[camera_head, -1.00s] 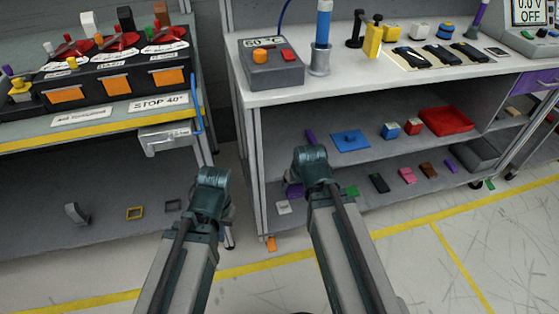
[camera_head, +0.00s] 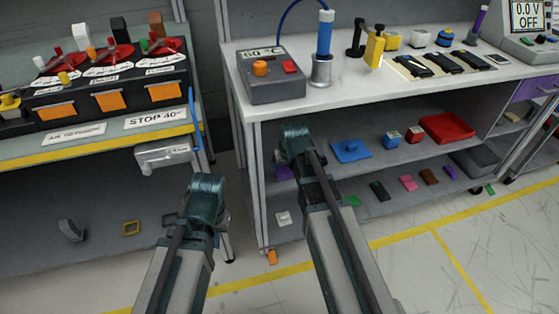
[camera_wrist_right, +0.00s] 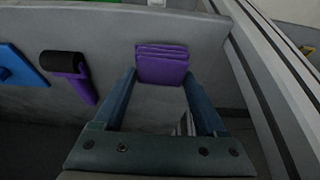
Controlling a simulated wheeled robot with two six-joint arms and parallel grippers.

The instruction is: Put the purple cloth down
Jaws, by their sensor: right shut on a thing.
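The purple cloth (camera_wrist_right: 162,63) is a folded stack between the fingertips of my right gripper (camera_wrist_right: 161,76) in the right wrist view. The gripper is shut on it. The cloth is over the grey middle shelf (camera_wrist_right: 215,45); I cannot tell whether it touches it. In the head view a bit of the purple cloth (camera_head: 285,172) shows beside my right wrist, which hides the fingers. My left gripper (camera_head: 205,195) is low in front of the gap between the benches; its fingers are hidden.
A blue box, a red box and a red tray (camera_head: 447,128) are farther right. The shelf's edge and frame post run close on the right in the wrist view.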

